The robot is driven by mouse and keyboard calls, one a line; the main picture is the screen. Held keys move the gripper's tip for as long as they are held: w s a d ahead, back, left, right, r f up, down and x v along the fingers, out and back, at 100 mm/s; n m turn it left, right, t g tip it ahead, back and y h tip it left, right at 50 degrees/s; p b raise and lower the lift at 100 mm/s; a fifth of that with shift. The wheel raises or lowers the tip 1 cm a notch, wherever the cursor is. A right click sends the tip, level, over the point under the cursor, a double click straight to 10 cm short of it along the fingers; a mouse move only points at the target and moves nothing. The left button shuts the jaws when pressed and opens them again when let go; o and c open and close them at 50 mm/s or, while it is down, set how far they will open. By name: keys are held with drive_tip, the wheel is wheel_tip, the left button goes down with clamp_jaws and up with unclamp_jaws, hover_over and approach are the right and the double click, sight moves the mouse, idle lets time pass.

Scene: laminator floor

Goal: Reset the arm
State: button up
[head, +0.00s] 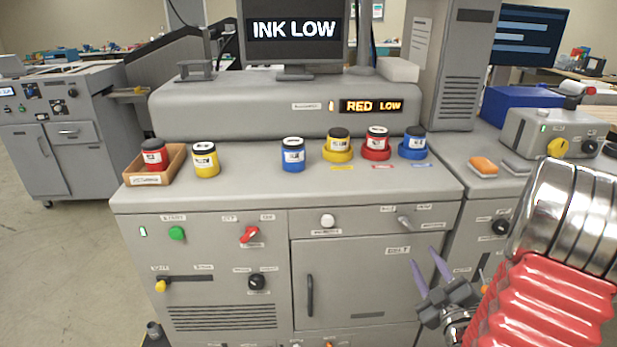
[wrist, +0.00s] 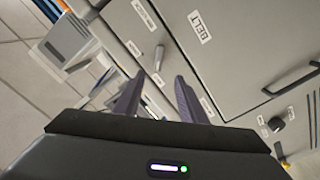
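My gripper (head: 428,268) is at the lower right in the head view, in front of the grey machine's (head: 205,221) right side. Its two purple fingers stand apart with nothing between them. In the wrist view my gripper (wrist: 158,100) is also open and empty, facing the cabinet front with the label "BELT" (wrist: 201,27). My arm, with a red ribbed sleeve and shiny metal rings, fills the lower right of the head view.
On the machine top stand a yellow ink jar (head: 205,160), a blue jar (head: 293,155) and a wooden tray (head: 174,177) holding a red jar (head: 154,155). More jars sit in coloured holders. A screen (head: 293,30) reads "INK LOW"; a display (head: 371,106) reads "RED LOW". Floor at left is clear.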

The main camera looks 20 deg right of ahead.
drive_tip(key=s+d+f+m+g, duration=0.25)
drive_tip(key=s+f+g, duration=0.2)
drive_tip(key=f, duration=0.25)
drive_tip(key=s+d+f+m+g, duration=0.1)
drive_tip(key=s+f+m+g, duration=0.25)
drive_tip(key=f+g, duration=0.3)
drive_tip(key=s+a+r+y, duration=0.1)
drive_tip(key=a+r, duration=0.7)
drive_tip(key=a, duration=0.4)
drive_tip(key=s+a+r+y, duration=0.1)
drive_tip(key=a+r+y, duration=0.1)
drive_tip(key=a+r, duration=0.6)
drive_tip(key=s+a+r+y, duration=0.1)
drive_tip(key=a+r, duration=0.7)
drive_tip(key=a, duration=0.8)
drive_tip(key=shift+s+a+r+g+y, duration=0.25)
drive_tip(key=shift+s+g+y, duration=0.15)
drive_tip(key=shift+y, duration=0.1)
